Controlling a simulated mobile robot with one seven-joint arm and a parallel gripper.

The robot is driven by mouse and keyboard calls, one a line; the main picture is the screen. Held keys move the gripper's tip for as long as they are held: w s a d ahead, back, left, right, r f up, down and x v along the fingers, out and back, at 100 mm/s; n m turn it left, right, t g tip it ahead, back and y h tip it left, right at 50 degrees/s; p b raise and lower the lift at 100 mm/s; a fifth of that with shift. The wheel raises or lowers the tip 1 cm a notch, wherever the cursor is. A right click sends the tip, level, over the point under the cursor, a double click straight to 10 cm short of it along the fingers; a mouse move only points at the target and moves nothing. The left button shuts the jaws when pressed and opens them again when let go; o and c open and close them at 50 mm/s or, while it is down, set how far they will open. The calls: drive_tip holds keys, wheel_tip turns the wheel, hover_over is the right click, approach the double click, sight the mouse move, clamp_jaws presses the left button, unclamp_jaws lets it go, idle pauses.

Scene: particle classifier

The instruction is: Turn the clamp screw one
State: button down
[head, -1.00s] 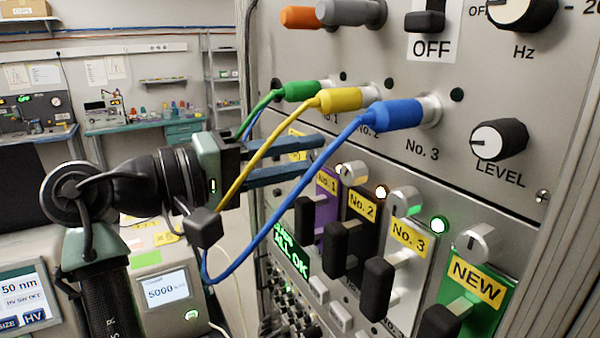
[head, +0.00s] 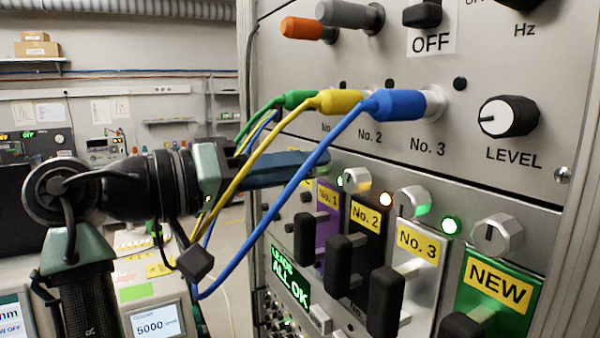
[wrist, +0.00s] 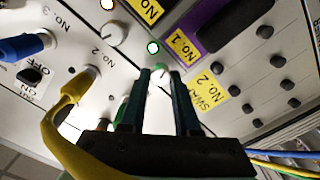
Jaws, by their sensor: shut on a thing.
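My gripper (head: 318,164) reaches in under the hanging leads, with its blue-grey fingers against the grey panel above the purple No. 1 module (head: 328,225). In the wrist view the two fingers (wrist: 172,72) stand on either side of a small pale knob, clamp screw one (wrist: 162,74). They are shut on it, and little of the screw shows. In the head view the fingers hide it. The green lamp (wrist: 152,47) beside it is lit. A similar screw above No. 2 (head: 356,180) stands free.
Green, yellow (head: 340,102) and blue (head: 400,104) leads hang from sockets above, close to and in front of my gripper. Black module handles (head: 384,300) stick out below. Screws for No. 3 (head: 413,201) and NEW (head: 498,235) lie right.

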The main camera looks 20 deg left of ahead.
drive_tip(key=shift+f, duration=0.1)
idle(0.3)
drive_tip(key=c, duration=0.6)
unclamp_jaws()
drive_tip(key=b+v, duration=0.3)
drive_tip(key=v, duration=1)
